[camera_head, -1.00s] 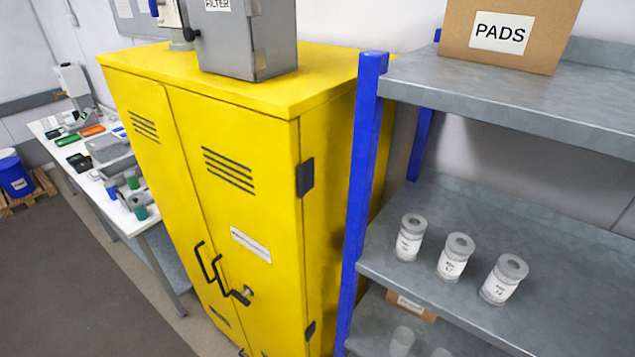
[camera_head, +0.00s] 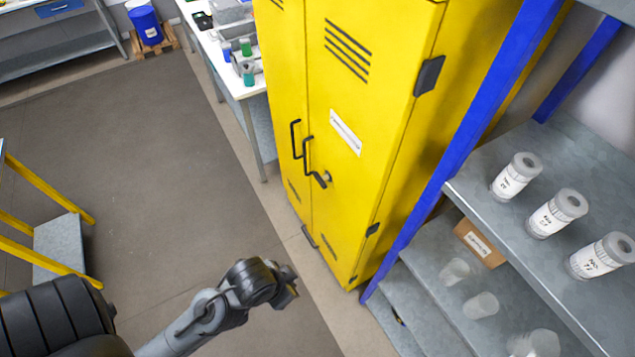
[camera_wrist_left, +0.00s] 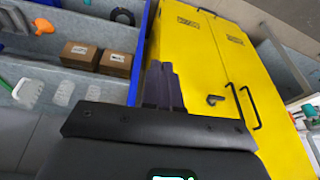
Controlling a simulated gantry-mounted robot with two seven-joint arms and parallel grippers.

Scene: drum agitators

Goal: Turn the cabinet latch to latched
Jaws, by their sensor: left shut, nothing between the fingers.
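The yellow cabinet (camera_head: 385,120) stands with both doors closed. Its latch (camera_head: 321,180) is a short black lever beside a small round metal boss, next to the two black bar handles (camera_head: 301,140). The latch also shows in the left wrist view (camera_wrist_left: 215,99), right of my fingers. My left gripper (camera_head: 291,291) is low in front of the cabinet, apart from it and below the latch in the picture. In the left wrist view its dark fingers (camera_wrist_left: 162,86) are together, with nothing between them. My right gripper is not in view.
A blue-post shelf (camera_head: 465,140) with several labelled jars (camera_head: 555,212) stands close on the cabinet's right. A white table (camera_head: 235,75) is on its left. A yellow-framed stand (camera_head: 60,245) is at far left. The floor before the cabinet is clear.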

